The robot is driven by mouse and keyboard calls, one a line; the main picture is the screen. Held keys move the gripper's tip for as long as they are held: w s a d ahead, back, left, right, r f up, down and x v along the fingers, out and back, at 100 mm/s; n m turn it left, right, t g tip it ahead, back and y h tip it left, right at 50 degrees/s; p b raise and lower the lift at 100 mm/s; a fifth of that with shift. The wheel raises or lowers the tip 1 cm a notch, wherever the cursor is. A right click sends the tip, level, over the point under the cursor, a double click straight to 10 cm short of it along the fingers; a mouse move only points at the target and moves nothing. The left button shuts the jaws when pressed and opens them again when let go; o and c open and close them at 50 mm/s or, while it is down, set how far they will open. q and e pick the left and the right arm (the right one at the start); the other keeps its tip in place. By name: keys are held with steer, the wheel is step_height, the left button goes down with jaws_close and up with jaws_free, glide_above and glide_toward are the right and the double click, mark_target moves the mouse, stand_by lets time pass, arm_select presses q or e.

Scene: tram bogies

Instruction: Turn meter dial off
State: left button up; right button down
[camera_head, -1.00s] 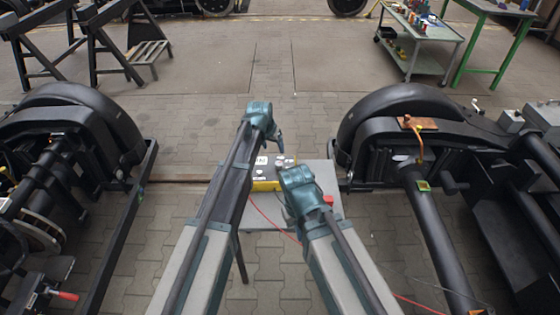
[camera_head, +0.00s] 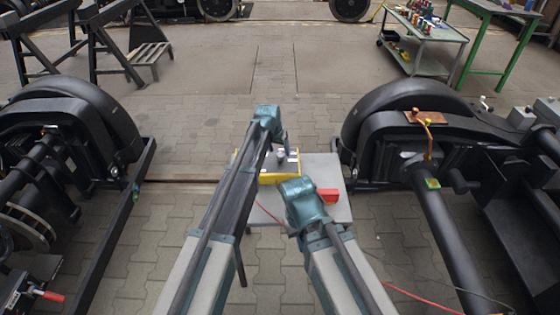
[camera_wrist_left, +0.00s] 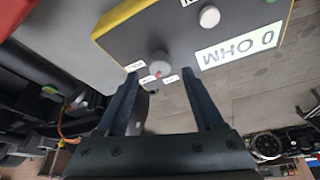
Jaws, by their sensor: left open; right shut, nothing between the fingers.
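The meter is a dark-faced box with a yellow edge (camera_head: 268,179) on a small grey table (camera_head: 341,172). In the left wrist view its face (camera_wrist_left: 120,45) has a round grey dial (camera_wrist_left: 159,65) with a red mark, small white labels and a "0 OHM" label that reads upside down. My left gripper (camera_head: 286,140) is over the meter. In the left wrist view its two open fingers (camera_wrist_left: 161,72) point at the dial, one on each side; I cannot tell whether they touch it. My right gripper (camera_head: 294,192) is shut and empty in front of the meter.
A red block (camera_head: 328,195) sits on the table right of the meter. A red cable (camera_head: 268,217) runs down from it. Black bogies stand left (camera_head: 75,120) and right (camera_head: 400,105). A tool trolley (camera_head: 420,50) stands far back. Paved floor is clear between.

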mark_target(281, 157)
arm_select(q)
steer(key=b+x, duration=0.1)
steer(key=x, duration=0.1)
steer(key=shift+w+f, duration=0.15)
steer(key=shift+f, duration=0.25)
arm_select(e)
step_height(281, 157, down, 2)
steer(key=shift+f, duration=0.25)
arm_select(q)
steer(key=shift+r, duration=0.1)
jaws_close()
